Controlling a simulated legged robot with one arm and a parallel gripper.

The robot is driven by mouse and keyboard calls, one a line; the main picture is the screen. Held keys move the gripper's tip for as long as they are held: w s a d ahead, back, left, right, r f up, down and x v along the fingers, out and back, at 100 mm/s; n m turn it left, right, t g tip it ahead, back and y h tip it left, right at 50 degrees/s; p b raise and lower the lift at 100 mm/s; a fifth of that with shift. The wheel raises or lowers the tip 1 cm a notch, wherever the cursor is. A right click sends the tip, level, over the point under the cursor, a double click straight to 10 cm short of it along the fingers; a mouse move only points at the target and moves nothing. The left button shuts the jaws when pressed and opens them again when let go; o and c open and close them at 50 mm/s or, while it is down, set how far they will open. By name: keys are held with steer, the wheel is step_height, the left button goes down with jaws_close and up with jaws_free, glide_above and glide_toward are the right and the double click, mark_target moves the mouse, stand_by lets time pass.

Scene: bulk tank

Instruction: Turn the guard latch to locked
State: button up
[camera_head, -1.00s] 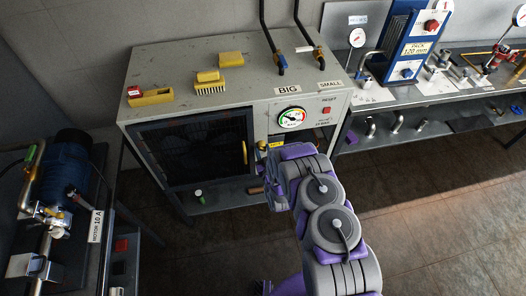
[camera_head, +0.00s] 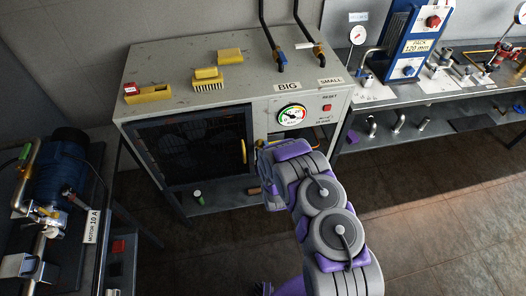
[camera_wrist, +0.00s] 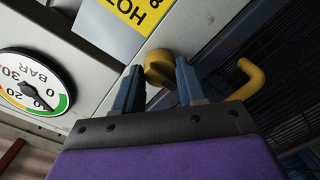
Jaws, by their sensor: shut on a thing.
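The guard latch, a rounded yellow knob (camera_wrist: 159,66), sits on the grey cabinet front beside the dark door in the wrist view. My gripper (camera_wrist: 158,80) has its two blue-grey fingers on either side of the knob and is shut on it. The fingers partly cover the knob, so its exact angle is hard to tell. In the head view my gripper (camera_head: 262,152) is against the cabinet front and hides most of the latch. The dark mesh guard door (camera_head: 190,150) looks closed, with a yellow handle (camera_head: 244,151) at its right edge.
A pressure gauge (camera_head: 291,116) and a red reset button (camera_head: 327,108) are above and right of my gripper. Yellow brushes (camera_head: 208,83) lie on the cabinet top. A motor bench stands left, another bench right. The floor at right is clear.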

steer(key=shift+s+a+n, duration=0.1)
steer(key=shift+a+n, duration=0.1)
steer(key=shift+n, duration=0.1)
steer(key=o, duration=1.1)
steer(key=shift+c, duration=0.2)
